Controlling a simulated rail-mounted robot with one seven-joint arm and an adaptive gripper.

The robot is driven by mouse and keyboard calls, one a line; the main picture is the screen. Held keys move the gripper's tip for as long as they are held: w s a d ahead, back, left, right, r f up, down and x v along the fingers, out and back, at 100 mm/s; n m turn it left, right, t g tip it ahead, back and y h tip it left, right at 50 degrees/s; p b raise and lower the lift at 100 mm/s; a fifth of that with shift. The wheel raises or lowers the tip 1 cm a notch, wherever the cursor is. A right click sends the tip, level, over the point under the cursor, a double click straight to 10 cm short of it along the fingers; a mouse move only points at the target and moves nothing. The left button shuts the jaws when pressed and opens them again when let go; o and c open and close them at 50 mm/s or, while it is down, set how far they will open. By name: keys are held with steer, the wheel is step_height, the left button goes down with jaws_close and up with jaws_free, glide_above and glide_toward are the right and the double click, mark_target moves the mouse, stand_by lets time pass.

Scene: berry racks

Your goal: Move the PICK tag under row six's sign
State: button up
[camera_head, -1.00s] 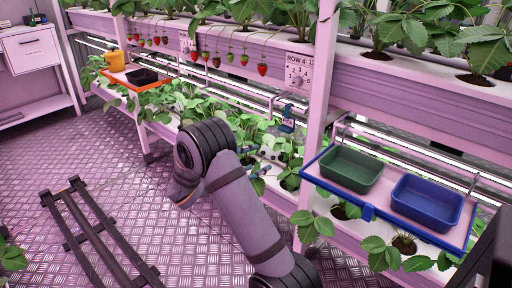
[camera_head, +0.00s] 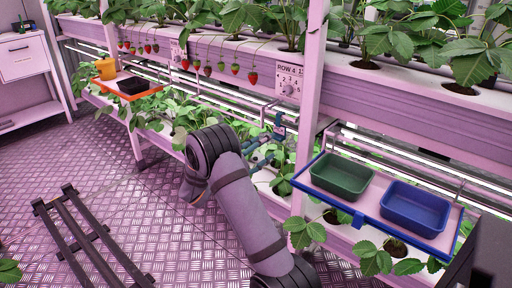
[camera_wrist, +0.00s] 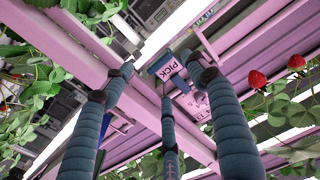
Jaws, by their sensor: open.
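The PICK tag (camera_head: 279,122) is a small blue tag hanging just below the sign marked ROW 4 (camera_head: 288,84) on the pink gutter front. In the wrist view the tag (camera_wrist: 170,69) shows its white face with the word PICK, between the fingertips. My gripper (camera_head: 265,148) is just below and left of the tag, partly behind my arm. In the wrist view its dark teal fingers (camera_wrist: 155,82) are spread apart around the tag, not closed on it. Part of a row sign (camera_wrist: 196,106) shows beside the right finger. No row six sign is readable.
A blue-edged shelf (camera_head: 357,219) with a green bin (camera_head: 340,175) and a blue bin (camera_head: 415,206) stands right of the upright post (camera_head: 311,80). Another sign (camera_head: 180,55) is farther left. An orange tray (camera_head: 112,87) stands far left. Hanging strawberries and leaves crowd the gutter.

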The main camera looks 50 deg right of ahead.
mark_target(275, 138)
steer(key=d+b, duration=0.2)
steer(key=d, duration=0.2)
steer(key=shift+d+f, duration=0.2)
steer(key=shift+d+r+b, duration=0.2)
steer(key=shift+d+b, duration=0.4)
steer(key=shift+d, duration=0.35)
steer(key=shift+c, duration=1.4)
steer(key=c, duration=1.1)
jaws_close()
steer(key=shift+r, duration=0.25)
steer(key=shift+s+r, duration=0.1)
steer(key=shift+r, duration=0.75)
